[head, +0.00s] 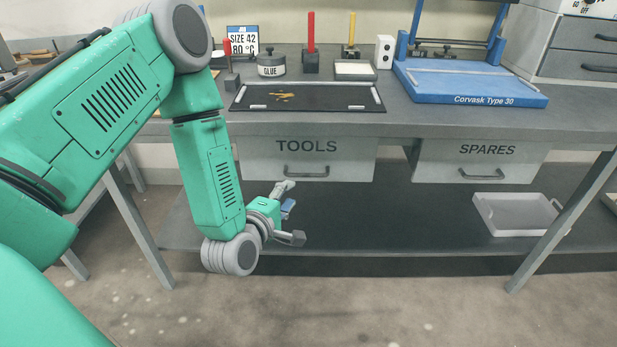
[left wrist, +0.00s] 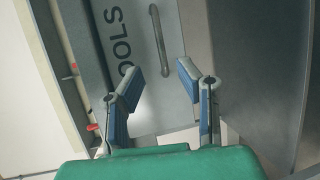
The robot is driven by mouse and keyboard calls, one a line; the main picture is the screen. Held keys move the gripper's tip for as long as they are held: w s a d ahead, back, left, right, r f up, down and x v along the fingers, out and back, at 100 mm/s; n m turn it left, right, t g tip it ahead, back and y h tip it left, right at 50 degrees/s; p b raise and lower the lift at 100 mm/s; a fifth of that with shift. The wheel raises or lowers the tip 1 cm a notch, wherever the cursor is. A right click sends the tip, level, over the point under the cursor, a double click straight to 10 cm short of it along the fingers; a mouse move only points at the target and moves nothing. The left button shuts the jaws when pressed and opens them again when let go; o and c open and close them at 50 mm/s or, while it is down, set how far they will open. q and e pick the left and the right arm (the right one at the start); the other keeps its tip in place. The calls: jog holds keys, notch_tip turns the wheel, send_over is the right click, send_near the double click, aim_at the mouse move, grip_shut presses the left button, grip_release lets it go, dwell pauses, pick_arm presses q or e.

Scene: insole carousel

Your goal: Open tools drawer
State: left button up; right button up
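The tools drawer (head: 350,160) is a grey front marked TOOLS under the workbench, and it looks shut. Its dark bar handle (head: 306,173) is at the lower middle of the front. My left gripper (head: 294,212) is in front of and below the drawer, apart from the handle. In the left wrist view the left gripper (left wrist: 158,80) is open and empty, its blue-padded fingers spread. The handle (left wrist: 158,40) shows ahead beyond the fingertips, near the lettering on the drawer front (left wrist: 120,15). My right gripper is not in view.
A spares drawer (head: 480,165) sits to the right under the workbench (head: 450,118). A bench leg (head: 140,220) is left of my forearm. A black mat (head: 300,103) and blue fixture (head: 470,85) are on top.

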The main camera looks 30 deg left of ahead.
aim_at(308, 176)
pick_arm(q)
jog(key=b+x, duration=0.2)
jog(key=x, duration=0.9)
jog(key=shift+w+f, duration=0.1)
jog(key=shift+w, duration=0.2)
jog(key=shift+c, duration=0.5)
grip_shut()
